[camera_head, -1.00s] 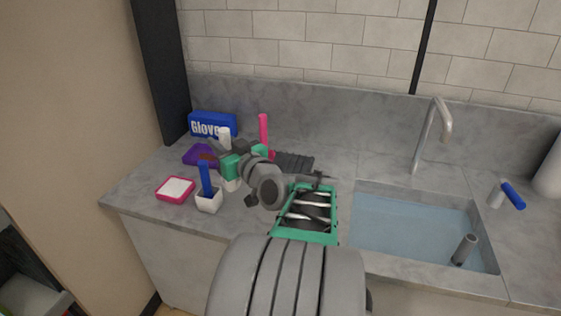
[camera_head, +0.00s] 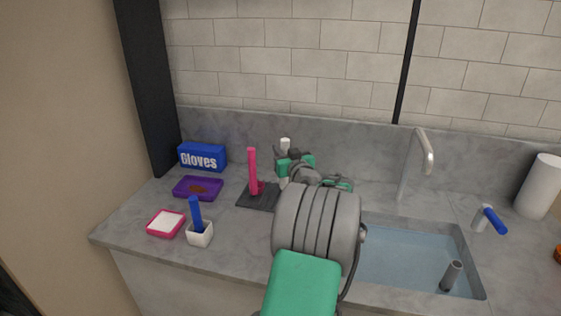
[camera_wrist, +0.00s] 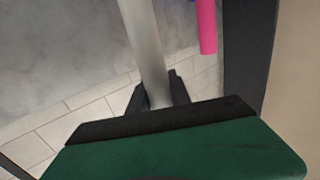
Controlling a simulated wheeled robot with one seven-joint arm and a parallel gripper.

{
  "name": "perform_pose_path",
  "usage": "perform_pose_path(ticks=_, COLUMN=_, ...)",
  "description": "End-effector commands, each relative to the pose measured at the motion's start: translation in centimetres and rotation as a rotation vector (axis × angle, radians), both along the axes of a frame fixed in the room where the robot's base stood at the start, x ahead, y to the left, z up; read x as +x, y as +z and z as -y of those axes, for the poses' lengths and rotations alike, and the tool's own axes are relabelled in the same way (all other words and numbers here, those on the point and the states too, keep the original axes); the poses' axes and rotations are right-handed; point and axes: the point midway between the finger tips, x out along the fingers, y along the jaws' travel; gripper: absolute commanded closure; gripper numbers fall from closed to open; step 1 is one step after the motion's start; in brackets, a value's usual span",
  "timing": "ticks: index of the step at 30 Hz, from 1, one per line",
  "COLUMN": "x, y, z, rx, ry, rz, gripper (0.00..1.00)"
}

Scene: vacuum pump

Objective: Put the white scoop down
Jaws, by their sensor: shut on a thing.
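The white scoop shows as a short white handle end (camera_head: 285,144) above my gripper (camera_head: 283,160). In the wrist view its pale handle (camera_wrist: 146,45) runs up between my dark fingers (camera_wrist: 159,93), which are shut on it. Its lower part is mostly hidden by my gripper in the head view. My gripper is above the counter, to the right of an upright pink-handled tool (camera_head: 253,170) on a dark ribbed mat (camera_head: 257,203). The mat's right part is hidden behind my arm. I cannot tell whether the scoop touches anything below.
A purple tray (camera_head: 198,188) with brown matter, a blue gloves box (camera_head: 202,157), a pink-rimmed white dish (camera_head: 166,223) and a white cup (camera_head: 200,236) with a blue-handled tool stand at the left. The water-filled sink (camera_head: 410,258) and tap (camera_head: 425,150) are at the right.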

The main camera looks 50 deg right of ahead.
Motion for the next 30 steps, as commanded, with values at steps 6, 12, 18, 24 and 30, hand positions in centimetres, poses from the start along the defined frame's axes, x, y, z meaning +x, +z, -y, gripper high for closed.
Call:
perform_pose_path(ticks=6, x=1.6, y=-2.3, z=1.4, rx=-0.003, ry=0.000, rz=0.001, gripper=1.00)
perform_pose_path(ticks=12, x=1.7, y=-5.4, z=1.6, rx=-0.001, ry=0.000, rz=0.001, gripper=1.00)
perform_pose_path(ticks=18, x=1.7, y=-5.5, z=1.5, rx=-0.005, ry=0.000, rz=0.002, gripper=1.00)
perform_pose_path(ticks=24, x=1.7, y=-6.0, z=1.5, rx=-0.004, ry=0.000, rz=0.001, gripper=0.75)
perform_pose_path(ticks=30, x=1.7, y=-5.8, z=1.5, rx=-0.003, ry=0.000, rz=0.001, gripper=0.59)
